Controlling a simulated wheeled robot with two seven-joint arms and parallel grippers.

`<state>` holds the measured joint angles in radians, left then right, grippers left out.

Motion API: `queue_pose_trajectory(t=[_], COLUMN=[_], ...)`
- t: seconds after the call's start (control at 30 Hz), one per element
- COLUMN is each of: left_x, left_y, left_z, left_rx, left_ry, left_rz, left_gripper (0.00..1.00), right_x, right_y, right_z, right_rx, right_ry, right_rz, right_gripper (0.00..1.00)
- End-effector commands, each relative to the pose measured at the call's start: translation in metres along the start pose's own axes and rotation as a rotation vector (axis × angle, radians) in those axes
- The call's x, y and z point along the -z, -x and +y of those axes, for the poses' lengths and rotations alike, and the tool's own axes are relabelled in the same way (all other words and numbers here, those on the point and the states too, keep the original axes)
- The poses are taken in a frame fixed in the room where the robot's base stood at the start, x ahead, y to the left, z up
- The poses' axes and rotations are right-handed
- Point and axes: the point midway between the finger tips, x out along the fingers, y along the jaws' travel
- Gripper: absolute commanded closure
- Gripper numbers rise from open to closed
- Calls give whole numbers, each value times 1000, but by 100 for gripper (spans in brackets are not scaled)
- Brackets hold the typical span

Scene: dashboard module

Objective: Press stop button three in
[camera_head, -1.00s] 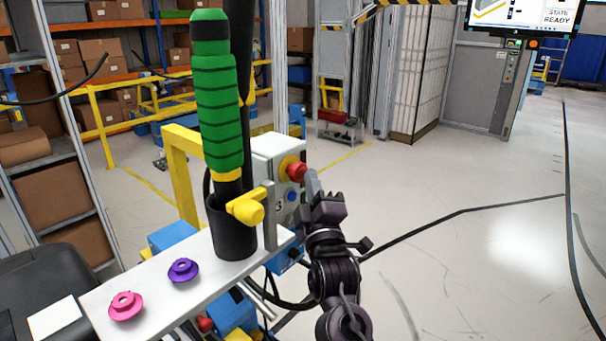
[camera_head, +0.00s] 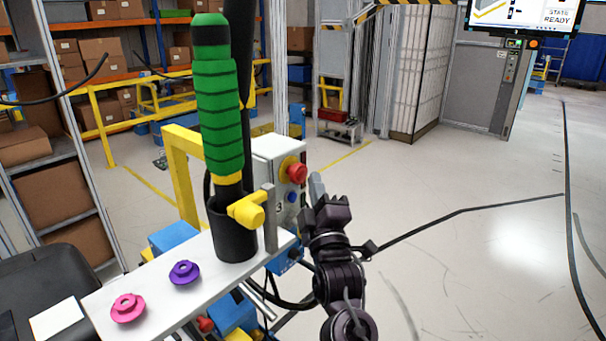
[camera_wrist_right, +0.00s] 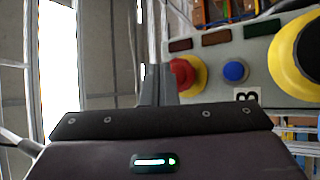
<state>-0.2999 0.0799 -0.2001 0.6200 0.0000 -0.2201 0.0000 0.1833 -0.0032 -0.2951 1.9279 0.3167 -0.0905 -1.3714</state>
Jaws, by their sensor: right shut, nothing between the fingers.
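A red mushroom button (camera_head: 296,172) with a yellow collar sits on the face of a white control box (camera_head: 272,155) marked 3. In the right wrist view the red button (camera_wrist_right: 182,76) shows beside a blue button (camera_wrist_right: 235,72). My right gripper (camera_head: 317,187) is shut and empty, its fingers pointing up just right of the red button, with a small gap in the head view. In the wrist view the closed fingertips (camera_wrist_right: 158,82) lie at the button's left edge; whether they touch is unclear. My left gripper is not in view.
A green-wrapped handle (camera_head: 217,110) in a black holder stands left of the box. A yellow knob (camera_head: 247,211) sticks out in front. In the wrist view a large yellow ring (camera_wrist_right: 283,60) is beside the buttons.

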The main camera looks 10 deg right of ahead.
Motion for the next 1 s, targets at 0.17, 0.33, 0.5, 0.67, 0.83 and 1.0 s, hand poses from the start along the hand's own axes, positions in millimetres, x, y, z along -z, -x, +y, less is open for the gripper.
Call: queue_pose_trajectory(t=[0.17,0.33,0.5,0.67,0.83,1.0], left_x=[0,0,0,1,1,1], left_y=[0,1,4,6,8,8], left_z=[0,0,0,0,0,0], left_rx=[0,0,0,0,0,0], left_ry=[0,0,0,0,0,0], left_rz=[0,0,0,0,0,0], left_gripper=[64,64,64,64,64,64], right_x=[-1,-2,-9,-17,-24,-26], right_y=[1,2,12,23,33,36], right_z=[0,1,9,17,24,26], right_rx=[0,0,1,1,1,0], right_ry=[0,1,2,2,1,0], right_rz=[0,-1,-2,-1,-1,0], right_gripper=[100,100,100,100,100,100])
